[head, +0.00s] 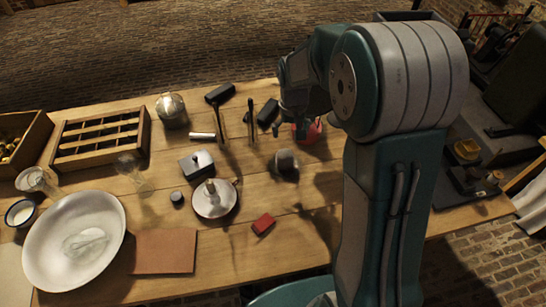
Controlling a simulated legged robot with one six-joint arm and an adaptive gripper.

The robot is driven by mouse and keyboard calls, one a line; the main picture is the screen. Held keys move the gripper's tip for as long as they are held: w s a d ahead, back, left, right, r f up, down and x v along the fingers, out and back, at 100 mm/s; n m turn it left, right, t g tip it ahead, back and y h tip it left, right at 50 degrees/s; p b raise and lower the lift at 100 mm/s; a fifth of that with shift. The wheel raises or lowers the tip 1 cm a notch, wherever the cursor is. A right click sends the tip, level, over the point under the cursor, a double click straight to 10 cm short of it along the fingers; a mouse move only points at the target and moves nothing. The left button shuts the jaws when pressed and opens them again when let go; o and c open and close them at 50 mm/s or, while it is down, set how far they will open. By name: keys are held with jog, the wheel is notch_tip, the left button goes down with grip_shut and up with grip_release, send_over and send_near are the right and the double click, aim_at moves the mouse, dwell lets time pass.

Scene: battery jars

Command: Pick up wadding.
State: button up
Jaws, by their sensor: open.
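I cannot tell for certain which thing is the wadding. My gripper (291,128) hangs at the end of my arm, just above and behind this lump in the head view. It looks apart from the lump and is open, with nothing seen in it. My own arm links partly hide the fingers. A whitish translucent thing (86,243) lies in the large white basin (112,223) at the front left.
A red round thing (312,131) is partly behind my gripper. A metal dish with a knob (214,199), a grey block (196,164), a red block (263,223) and dark blocks (220,93) stand nearby. A slatted wooden rack (66,144) is left.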

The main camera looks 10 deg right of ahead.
aim_at(285, 153)
jog(key=shift+w+a+f, duration=0.25)
jog(key=shift+w+f, duration=0.05)
jog(key=shift+f, duration=0.25)
jog(key=shift+w+a+f, duration=0.2)
jog(key=shift+w+f, duration=0.1)
jog(key=shift+f, duration=0.25)
notch_tip(285, 153, down, 11)
jog(key=shift+s+r, duration=0.1)
jog(key=c, duration=0.9)
jog(key=shift+r, duration=0.1)
jog(key=shift+r, duration=0.35)
notch_tip(285, 153, up, 2)
jog(key=shift+r, duration=0.2)
jog(key=s+r, duration=0.3)
jog(key=s, duration=0.1)
jog(key=s+r, duration=0.3)
jog(key=s, duration=0.2)
jog(key=s+r, duration=0.3)
jog(key=s, duration=0.2)
jog(key=shift+r, duration=0.4)
